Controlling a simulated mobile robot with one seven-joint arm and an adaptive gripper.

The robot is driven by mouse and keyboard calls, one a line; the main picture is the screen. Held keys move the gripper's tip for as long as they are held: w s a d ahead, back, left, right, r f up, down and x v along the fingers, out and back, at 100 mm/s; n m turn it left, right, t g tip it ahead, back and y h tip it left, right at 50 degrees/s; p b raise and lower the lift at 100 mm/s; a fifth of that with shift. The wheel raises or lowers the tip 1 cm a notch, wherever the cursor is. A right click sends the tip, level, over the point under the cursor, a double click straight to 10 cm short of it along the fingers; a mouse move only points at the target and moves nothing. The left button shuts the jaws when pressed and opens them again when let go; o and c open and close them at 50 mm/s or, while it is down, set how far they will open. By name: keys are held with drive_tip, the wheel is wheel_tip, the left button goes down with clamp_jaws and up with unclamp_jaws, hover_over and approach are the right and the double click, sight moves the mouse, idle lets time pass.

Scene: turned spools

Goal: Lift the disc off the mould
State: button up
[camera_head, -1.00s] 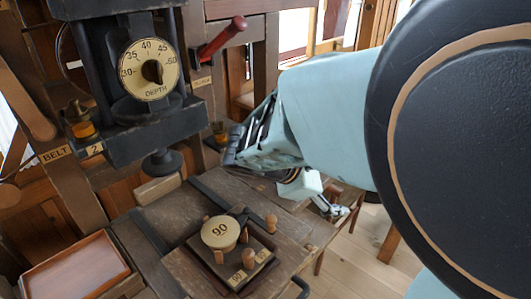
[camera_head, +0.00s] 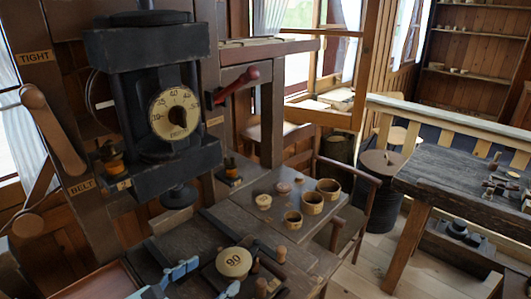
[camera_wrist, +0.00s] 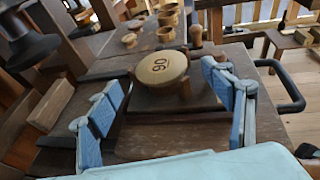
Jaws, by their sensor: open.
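The disc (camera_head: 234,263) is round, pale tan and marked 90. It lies on the mould (camera_wrist: 150,98), a dark square block with wooden pegs around the disc, on the workbench below the press. The wrist view shows the disc (camera_wrist: 162,67) just beyond my fingers, centred roughly between them. My gripper (camera_wrist: 166,88) is open and empty, with one blue finger to the left and one to the right. In the head view my gripper (camera_head: 207,278) is at the bottom, at the near left of the disc. I cannot tell whether a finger touches the mould.
The press with its depth dial (camera_head: 174,112) stands behind and left of the mould. A red lever (camera_head: 238,82) juts out at its right. Several wooden cups (camera_head: 312,203) stand on the bench behind. A tray (camera_head: 100,282) lies at the left. A black handle (camera_wrist: 285,85) sits at the bench's right edge.

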sight(232, 263)
drive_tip(key=x, duration=0.6)
drive_tip(key=shift+w+f, duration=0.1)
drive_tip(key=shift+f, duration=0.3)
drive_tip(key=c, duration=0.6)
